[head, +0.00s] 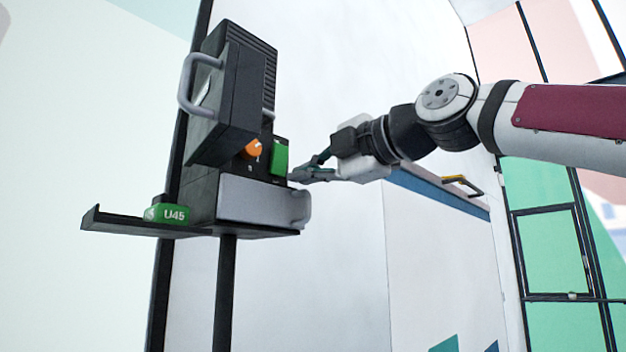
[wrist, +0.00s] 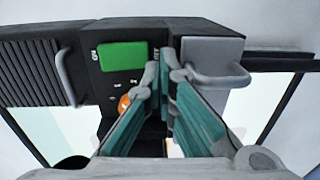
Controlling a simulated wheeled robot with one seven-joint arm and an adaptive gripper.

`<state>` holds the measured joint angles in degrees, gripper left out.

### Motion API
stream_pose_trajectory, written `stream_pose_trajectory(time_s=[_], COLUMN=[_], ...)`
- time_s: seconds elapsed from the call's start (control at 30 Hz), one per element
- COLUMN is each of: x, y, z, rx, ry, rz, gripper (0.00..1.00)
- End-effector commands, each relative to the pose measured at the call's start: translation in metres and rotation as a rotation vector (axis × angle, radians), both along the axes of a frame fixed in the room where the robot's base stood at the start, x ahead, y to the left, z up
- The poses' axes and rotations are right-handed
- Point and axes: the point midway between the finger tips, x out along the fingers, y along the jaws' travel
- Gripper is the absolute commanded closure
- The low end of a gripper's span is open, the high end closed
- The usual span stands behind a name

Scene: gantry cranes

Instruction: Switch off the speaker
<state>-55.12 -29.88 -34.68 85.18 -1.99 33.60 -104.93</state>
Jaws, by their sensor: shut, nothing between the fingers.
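A black device with a ribbed grille stands on a black post (head: 227,290); I take it to be the speaker (head: 240,48). Its face carries an orange round knob (head: 254,148) and a green panel (head: 280,157). In the wrist view the knob (wrist: 124,103) is partly hidden behind a finger, with the green panel (wrist: 122,56) above it. My gripper (head: 294,175) is shut and empty, at the right of the green panel and close to the device. In the wrist view the fingertips (wrist: 161,66) are together, right of the knob; I cannot tell whether they touch anything.
A black door-like part with a grey handle (head: 188,85) sticks out at the device's left. A grey drawer-like box (head: 258,201) juts out below the controls. A shelf (head: 112,222) at the left bears a green U45 tag (head: 172,213). Open room lies right of the post.

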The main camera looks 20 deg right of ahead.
Motion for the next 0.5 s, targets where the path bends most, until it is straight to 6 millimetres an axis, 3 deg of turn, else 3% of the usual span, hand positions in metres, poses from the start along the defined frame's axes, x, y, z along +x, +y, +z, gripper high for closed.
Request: stream_pose_trajectory(time_s=[0.5], x=[-0.069], y=[-0.033], z=[-0.011], rx=[0.003], ry=[-0.002], rz=[-0.001], gripper=[1.00])
